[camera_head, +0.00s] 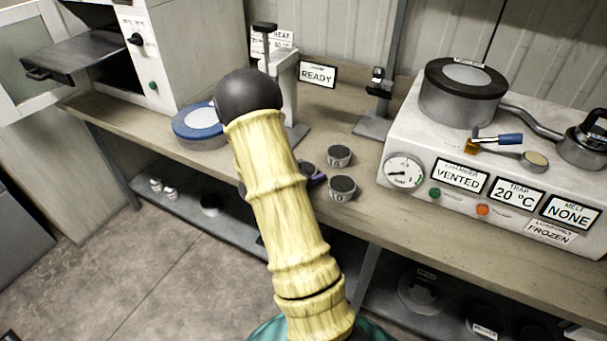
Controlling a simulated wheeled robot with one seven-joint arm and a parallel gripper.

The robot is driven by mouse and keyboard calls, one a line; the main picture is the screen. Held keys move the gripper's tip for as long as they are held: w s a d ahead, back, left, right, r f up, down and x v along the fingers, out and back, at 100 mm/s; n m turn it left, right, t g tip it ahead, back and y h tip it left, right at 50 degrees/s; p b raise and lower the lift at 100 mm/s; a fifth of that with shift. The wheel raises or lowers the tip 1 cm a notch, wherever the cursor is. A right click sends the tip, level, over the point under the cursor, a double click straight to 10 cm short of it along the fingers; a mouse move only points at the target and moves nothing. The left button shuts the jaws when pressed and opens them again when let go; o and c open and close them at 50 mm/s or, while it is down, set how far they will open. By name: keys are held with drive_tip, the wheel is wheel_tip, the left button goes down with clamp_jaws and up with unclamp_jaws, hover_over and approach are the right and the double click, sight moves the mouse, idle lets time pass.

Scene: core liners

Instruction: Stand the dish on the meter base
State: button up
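Two small dark-topped round dishes stand near the bench's front edge: one (339,156) farther back, and one marked "10" (342,188) in front. A third small dark round thing (306,168), with a purple edge, is partly hidden behind my yellow arm. I cannot tell which one is the task's dish. A stand with a flat grey base (373,125) and a tall column is behind them; it may be the meter base, and the visible part of its base looks bare. My arm crosses the middle of the view and hides my gripper.
A white vacuum unit (398,141) with a gauge and signs fills the bench's right side. A blue-rimmed round thing (198,122), a press-like stand (285,80) and a READY sign (318,75) are left and behind. An oven with an open door is at far left.

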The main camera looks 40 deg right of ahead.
sight(307, 167)
drive_tip(key=c, duration=0.7)
drive_tip(key=shift+r, duration=0.1)
wheel_tip(307, 167, up, 10)
drive_tip(key=shift+f+p, duration=0.1)
drive_tip(key=shift+p, duration=0.55)
